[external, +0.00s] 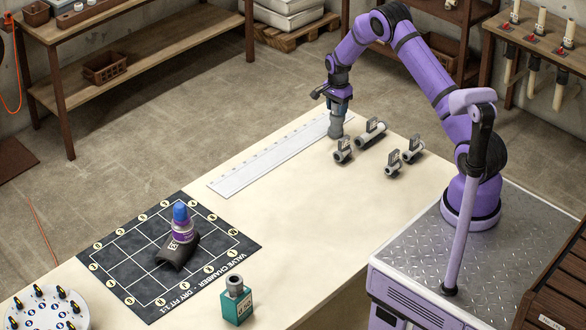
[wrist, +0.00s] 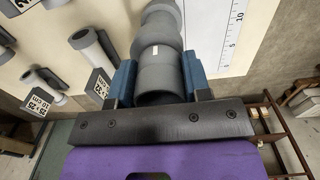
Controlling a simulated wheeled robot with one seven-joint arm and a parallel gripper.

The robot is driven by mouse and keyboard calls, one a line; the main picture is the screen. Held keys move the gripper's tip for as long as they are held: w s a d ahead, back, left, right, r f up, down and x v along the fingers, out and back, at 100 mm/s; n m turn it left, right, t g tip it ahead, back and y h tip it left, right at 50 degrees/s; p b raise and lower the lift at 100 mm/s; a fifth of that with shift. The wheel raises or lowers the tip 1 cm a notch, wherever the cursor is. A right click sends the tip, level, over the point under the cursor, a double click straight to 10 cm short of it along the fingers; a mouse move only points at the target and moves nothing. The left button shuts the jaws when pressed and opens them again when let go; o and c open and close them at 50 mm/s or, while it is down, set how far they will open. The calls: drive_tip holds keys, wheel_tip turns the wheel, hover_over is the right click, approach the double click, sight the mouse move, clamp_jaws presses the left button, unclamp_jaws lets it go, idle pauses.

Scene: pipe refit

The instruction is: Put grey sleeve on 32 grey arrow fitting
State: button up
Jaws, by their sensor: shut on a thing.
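My gripper (external: 339,108) is above the far edge of the table, pointing down, and is shut on a grey sleeve (external: 336,126). In the wrist view the blue fingers clasp the grey sleeve (wrist: 163,76) from both sides. More grey rounded pipe (wrist: 160,27) shows just beyond it in line; I cannot tell whether the two touch. Several grey fittings with upright tags lie to the right, among them one beside the sleeve (external: 343,151), a longer one (external: 371,133) and two smaller ones (external: 392,164) (external: 412,150).
A white ruler strip (external: 265,157) lies left of the gripper. The table's middle is clear.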

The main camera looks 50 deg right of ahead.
drive_tip(key=shift+f, duration=0.15)
drive_tip(key=o, duration=0.9)
